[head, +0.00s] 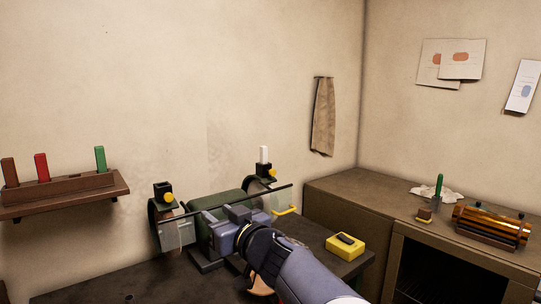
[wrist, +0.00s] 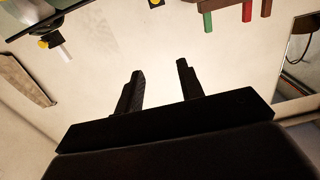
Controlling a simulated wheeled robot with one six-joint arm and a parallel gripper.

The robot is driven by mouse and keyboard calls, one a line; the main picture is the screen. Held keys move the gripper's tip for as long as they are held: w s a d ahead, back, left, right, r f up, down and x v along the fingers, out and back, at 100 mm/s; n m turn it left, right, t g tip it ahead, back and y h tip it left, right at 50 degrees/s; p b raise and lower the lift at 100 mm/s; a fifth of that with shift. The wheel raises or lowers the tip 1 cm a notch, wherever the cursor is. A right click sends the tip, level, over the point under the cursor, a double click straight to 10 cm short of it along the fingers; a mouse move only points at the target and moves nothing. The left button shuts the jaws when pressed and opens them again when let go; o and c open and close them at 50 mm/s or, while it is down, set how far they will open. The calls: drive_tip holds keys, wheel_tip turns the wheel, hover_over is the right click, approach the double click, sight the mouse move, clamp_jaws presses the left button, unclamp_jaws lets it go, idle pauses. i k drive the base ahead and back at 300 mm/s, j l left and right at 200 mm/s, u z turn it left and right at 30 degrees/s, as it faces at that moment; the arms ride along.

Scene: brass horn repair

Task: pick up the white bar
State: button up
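The white bar (head: 264,155) stands upright in a small black holder at the right end of the bench grinder (head: 230,200). It also shows in the wrist view (wrist: 63,52), at upper left, where the scene appears upside down. My gripper (wrist: 160,70) is open, its two dark fingers apart with only bare wall visible between them. In the head view my arm reaches up from the lower right, and the gripper is in front of the grinder's middle, left of the white bar and lower in the picture. The gripper is not touching the bar.
A wall shelf (head: 70,189) at left holds a brown bar (head: 10,171), a red bar (head: 41,167) and a green bar (head: 100,159). A dark rod spans the grinder's front. A yellow box (head: 345,246) sits on the bench. A cloth (head: 323,117) hangs behind.

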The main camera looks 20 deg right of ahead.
sight(263, 149)
drive_tip(key=i+l, duration=1.25)
drive_tip(key=i, duration=0.15)
